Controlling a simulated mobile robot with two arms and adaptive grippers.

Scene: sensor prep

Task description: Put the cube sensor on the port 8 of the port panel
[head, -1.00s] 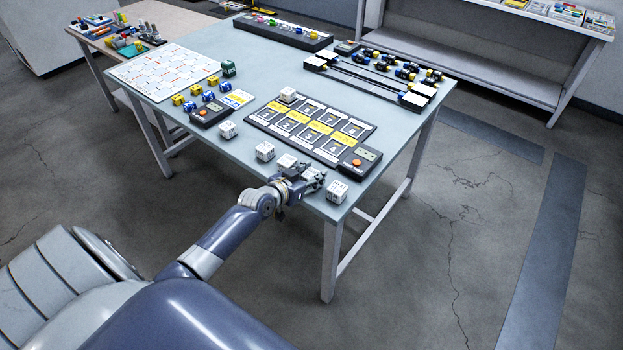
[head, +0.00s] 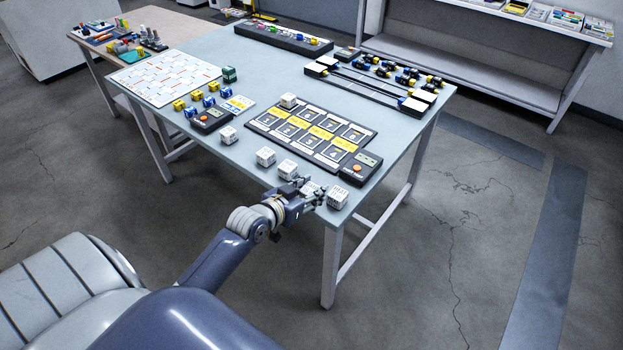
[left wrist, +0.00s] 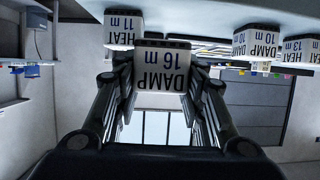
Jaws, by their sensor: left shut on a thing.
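My left gripper (head: 312,194) is shut on a white cube sensor (head: 309,187) near the table's front edge. In the left wrist view the held cube (left wrist: 162,68) fills the space between the fingers, and its label reads DAMP 16 m upside down. Whether it touches the table is unclear. The port panel (head: 251,124) is a dark board with two rows of numbered ports and yellow strips, behind the gripper. A white cube (head: 289,100) sits on its back left port. My right gripper is not in view.
White cubes stand left of the gripper (head: 265,157) (head: 287,168) and one close at right (head: 338,196), apparently HEAT 11 m (left wrist: 122,28). A dark box with an orange button (head: 361,168) adjoins the panel's right end. A black rail fixture (head: 368,84) lies behind.

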